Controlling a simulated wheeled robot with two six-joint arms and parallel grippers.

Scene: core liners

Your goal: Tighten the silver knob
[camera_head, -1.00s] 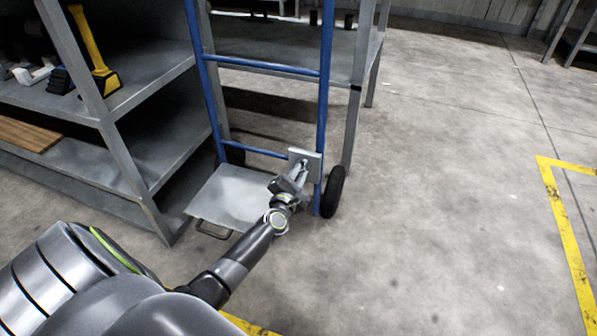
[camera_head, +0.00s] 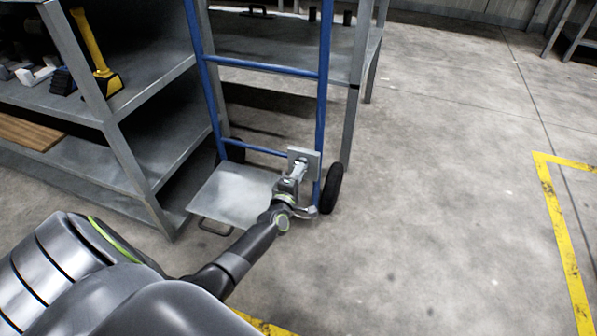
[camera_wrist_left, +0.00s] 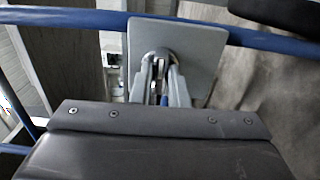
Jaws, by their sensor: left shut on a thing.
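A square grey plate (camera_head: 312,156) is fixed to the right upright of a blue hand truck (camera_head: 322,95), low down near the wheel. The plate also shows in the left wrist view (camera_wrist_left: 205,42). The silver knob sits at the plate's face and is mostly hidden by my fingers. My left gripper (camera_head: 300,166) is shut on the knob. In the left wrist view its two fingers (camera_wrist_left: 164,66) close around the knob, just in front of the plate. My right gripper is in neither view.
The hand truck's metal toe plate (camera_head: 232,192) lies left of my gripper and a black wheel (camera_head: 333,188) stands to its right. A grey shelf (camera_head: 130,80) with tools is at the left. Open concrete floor lies to the right.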

